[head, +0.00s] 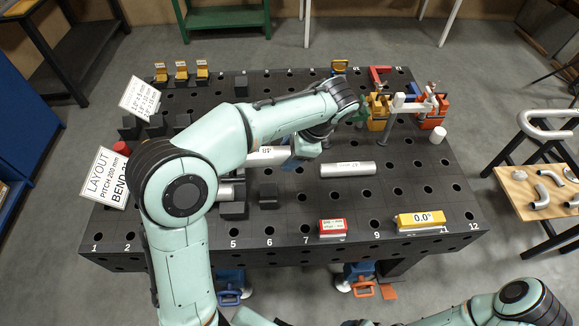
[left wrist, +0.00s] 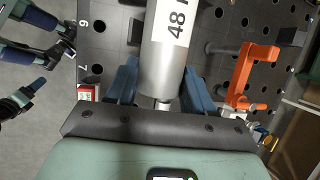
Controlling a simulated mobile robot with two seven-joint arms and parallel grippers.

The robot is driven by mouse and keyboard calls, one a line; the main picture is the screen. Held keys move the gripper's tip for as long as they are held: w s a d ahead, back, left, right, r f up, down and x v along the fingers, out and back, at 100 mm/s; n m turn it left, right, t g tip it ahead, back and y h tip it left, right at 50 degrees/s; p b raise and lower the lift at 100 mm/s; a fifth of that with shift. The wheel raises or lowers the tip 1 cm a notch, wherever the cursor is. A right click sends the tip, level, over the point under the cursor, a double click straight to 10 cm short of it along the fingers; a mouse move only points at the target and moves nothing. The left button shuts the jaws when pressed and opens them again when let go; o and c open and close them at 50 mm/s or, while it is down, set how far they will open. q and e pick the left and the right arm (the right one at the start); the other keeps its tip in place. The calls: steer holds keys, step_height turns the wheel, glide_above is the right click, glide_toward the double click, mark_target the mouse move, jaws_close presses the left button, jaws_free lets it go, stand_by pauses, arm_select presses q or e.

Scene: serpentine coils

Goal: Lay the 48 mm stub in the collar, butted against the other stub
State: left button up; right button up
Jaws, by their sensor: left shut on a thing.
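The stub marked 48 (head: 267,156) is a silver tube, held across the middle of the table. My left gripper (head: 300,150) is shut on its right end. In the left wrist view the 48 stub (left wrist: 168,45) lies between the blue fingers and points away from the palm. Another silver stub (head: 226,191) shows at a dark block (head: 233,209), to the lower left of the held stub. My arm hides part of both, and I cannot make out the collar clearly. My right gripper is outside both views; only its arm shows at the lower right.
A silver tube marked 47 (head: 347,169) lies on the dark perforated table (head: 300,213). A red block (head: 332,228) and yellow level (head: 421,220) stand near the front edge. Red and orange clamps (head: 432,106) stand back right. A small dark block (head: 268,195) stands below the held stub.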

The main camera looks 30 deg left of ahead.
arm_select(q)
step_height(320, 180, up, 3)
steer(key=shift+w+r, duration=0.1)
steer(key=shift+r, duration=0.05)
step_height(320, 180, down, 15)
steer(key=b, duration=0.6)
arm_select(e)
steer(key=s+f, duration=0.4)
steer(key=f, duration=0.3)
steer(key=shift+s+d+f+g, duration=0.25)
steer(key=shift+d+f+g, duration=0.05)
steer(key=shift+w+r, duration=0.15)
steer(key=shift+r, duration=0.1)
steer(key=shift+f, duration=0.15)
arm_select(q)
steer(key=shift+f+b, duration=0.65)
steer(key=shift+f, duration=0.65)
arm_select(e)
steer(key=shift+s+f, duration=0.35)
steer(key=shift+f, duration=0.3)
